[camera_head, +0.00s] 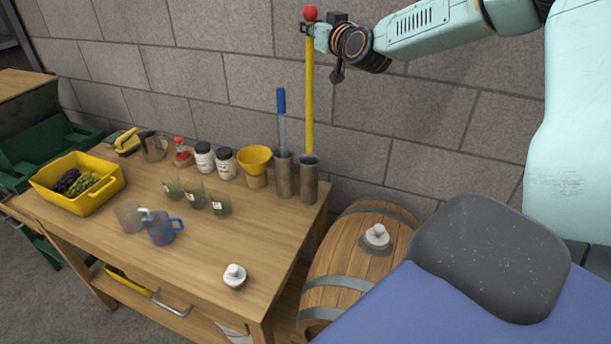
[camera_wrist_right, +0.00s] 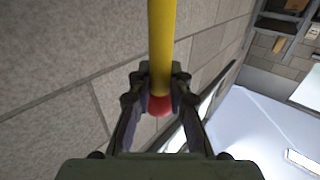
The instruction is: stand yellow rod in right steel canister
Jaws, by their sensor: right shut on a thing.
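The yellow rod (camera_head: 310,95) hangs upright with a red ball (camera_head: 310,13) at its top. My right gripper (camera_head: 309,30) is shut on the rod just below the ball; the right wrist view also shows the rod (camera_wrist_right: 161,45) between the fingers (camera_wrist_right: 160,80). The right steel canister (camera_head: 308,182) stands at the table's back right corner. The rod's lower end meets the canister's mouth in the head view; I cannot tell whether it is inside or behind the rim. The left steel canister (camera_head: 285,178) holds a blue-handled tool (camera_head: 281,102). My left gripper is out of view.
On the wooden table (camera_head: 215,255) are a yellow funnel (camera_head: 254,158), white jars, small glasses, a blue jug (camera_head: 163,230) and a yellow crate (camera_head: 85,200). The stone wall is close behind.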

